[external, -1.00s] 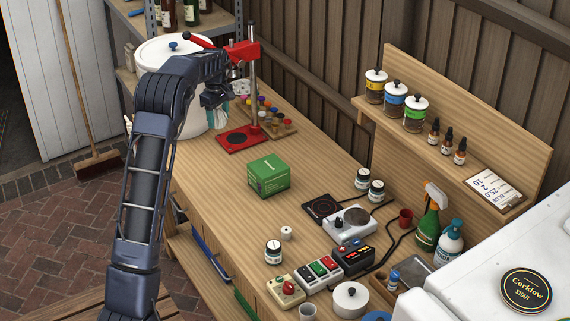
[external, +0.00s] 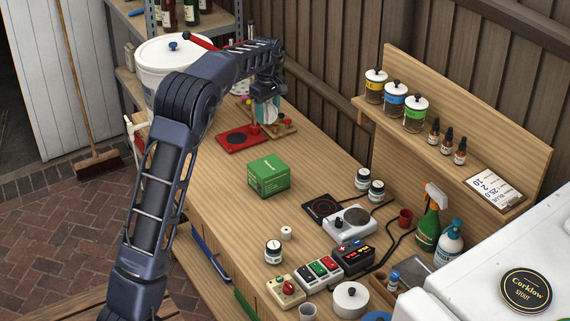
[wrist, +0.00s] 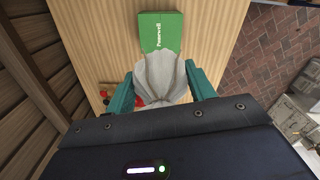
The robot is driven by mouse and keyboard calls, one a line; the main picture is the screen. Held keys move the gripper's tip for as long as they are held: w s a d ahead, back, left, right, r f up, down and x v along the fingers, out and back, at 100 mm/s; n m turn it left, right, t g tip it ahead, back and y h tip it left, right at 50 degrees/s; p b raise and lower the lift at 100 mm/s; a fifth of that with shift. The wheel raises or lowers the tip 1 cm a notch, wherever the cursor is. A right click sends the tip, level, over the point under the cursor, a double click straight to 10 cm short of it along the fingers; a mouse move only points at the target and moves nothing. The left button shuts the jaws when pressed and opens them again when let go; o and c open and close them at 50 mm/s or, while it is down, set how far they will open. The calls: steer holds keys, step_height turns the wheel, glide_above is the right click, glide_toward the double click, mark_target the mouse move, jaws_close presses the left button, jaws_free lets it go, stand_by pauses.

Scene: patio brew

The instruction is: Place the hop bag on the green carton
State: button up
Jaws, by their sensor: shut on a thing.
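The hop bag (wrist: 160,78) is a pale grey-white cloth bag. In the wrist view it is held between the two teal fingers of my gripper (wrist: 162,88), which is shut on it. In the external view my gripper (external: 267,112) hangs over the far part of the bench, behind the green carton; the bag is hard to make out there. The green carton (external: 268,177) stands closed on the bench, apart from my gripper. It also shows in the wrist view (wrist: 161,31), just beyond the bag, with its top clear.
A red capping stand's base (external: 241,138) and a wooden board with coloured caps (external: 284,130) lie near my gripper. A white bucket (external: 165,72) stands to the left. A hot plate (external: 349,224), dark scale (external: 321,208) and small jars stand right of the carton. Bench around the carton is clear.

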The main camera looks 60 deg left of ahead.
step_height(320, 180, down, 18)
steer(key=shift+r, duration=0.1)
stand_by(0.5)
steer(key=o, duration=1)
